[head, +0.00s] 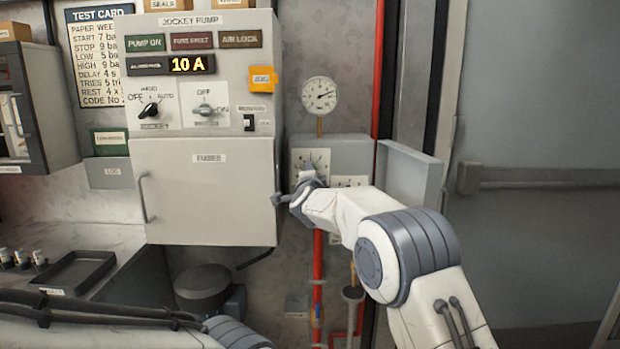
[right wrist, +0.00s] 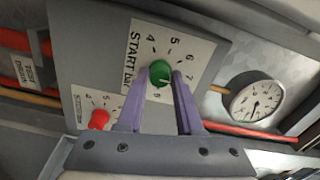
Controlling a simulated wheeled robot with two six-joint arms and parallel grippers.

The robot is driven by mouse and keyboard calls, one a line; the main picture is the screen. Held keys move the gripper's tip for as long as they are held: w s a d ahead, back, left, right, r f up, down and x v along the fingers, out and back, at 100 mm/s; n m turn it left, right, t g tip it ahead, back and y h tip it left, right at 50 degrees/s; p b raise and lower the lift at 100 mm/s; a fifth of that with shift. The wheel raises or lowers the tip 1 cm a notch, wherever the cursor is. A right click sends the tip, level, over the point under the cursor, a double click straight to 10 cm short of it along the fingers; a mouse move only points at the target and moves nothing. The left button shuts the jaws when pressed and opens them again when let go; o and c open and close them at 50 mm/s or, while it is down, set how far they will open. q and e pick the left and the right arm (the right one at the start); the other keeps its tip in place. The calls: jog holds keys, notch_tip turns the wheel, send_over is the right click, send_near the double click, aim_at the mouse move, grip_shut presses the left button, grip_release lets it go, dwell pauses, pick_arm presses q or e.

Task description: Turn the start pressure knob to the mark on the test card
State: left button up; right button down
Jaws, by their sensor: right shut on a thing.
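The green start pressure knob (right wrist: 160,73) sits on a white plate (right wrist: 190,50) marked START bar, with a numbered scale around it. My right gripper (right wrist: 162,78) is shut on the knob, one finger on each side. In the head view this gripper (head: 306,180) is at the grey switch box (head: 350,150) and hides the knob. I cannot read the knob's pointer clearly. The test card (head: 97,50) hangs at the upper left; its START line reads 7 bar. My left gripper is out of view.
A red knob (right wrist: 99,120) with its own scale is beside the START plate. A pressure gauge (head: 320,95) is above the box, whose lid (head: 408,175) stands open to the right. The jockey pump panel (head: 200,190) is to the left. A red pipe (head: 376,60) runs close by.

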dwell(0.3)
jog(key=c, duration=0.6)
grip_release()
jog(key=shift+d, duration=0.1)
jog(key=shift+o, duration=0.2)
jog(key=s+b, duration=0.2)
jog(key=s, duration=0.8)
jog(key=shift+s+b, duration=0.2)
jog(key=shift+b, duration=0.2)
